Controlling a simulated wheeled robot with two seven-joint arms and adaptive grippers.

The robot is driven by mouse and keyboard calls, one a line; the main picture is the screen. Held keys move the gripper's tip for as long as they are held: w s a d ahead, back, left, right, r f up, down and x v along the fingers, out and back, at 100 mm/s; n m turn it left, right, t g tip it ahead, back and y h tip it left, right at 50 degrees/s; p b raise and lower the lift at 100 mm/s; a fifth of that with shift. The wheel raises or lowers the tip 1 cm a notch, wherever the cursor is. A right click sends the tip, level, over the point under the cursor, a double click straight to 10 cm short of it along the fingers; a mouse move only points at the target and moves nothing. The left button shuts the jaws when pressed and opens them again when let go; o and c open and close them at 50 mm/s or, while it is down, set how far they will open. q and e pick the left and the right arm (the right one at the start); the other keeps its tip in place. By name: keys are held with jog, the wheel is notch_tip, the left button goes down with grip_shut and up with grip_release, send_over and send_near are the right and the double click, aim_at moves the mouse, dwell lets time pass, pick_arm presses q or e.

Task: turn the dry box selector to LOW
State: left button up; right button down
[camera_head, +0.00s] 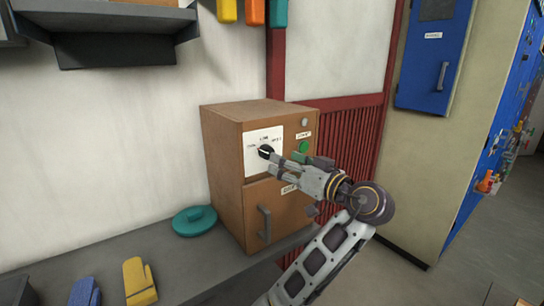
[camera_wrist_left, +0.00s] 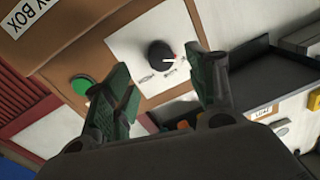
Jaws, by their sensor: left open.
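The dry box (camera_head: 226,165) is a brown cabinet on the grey counter against the wall. Its selector is a black round knob (camera_head: 266,152) on a white plate (camera_head: 250,168), with small labels above it too blurred to read. In the left wrist view the knob (camera_wrist_left: 159,53) shows a white and red pointer, turned toward the label at that view's right, which is the leftmost label in the head view. My left gripper (camera_head: 277,162) is open in front of the knob. In the wrist view its fingers (camera_wrist_left: 170,92) stand apart, with the knob beyond the gap. My right gripper is not in view.
A green button (camera_head: 304,146) sits right of the selector, and a door handle (camera_head: 265,224) below. A teal lid-like disc (camera_head: 194,220) and yellow (camera_head: 139,281) and blue (camera_head: 84,291) items lie on the counter. A dark shelf (camera_head: 115,40) hangs upper left.

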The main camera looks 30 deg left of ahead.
aim_at(269, 155)
pick_arm(q)
jog(key=shift+x, duration=3.15)
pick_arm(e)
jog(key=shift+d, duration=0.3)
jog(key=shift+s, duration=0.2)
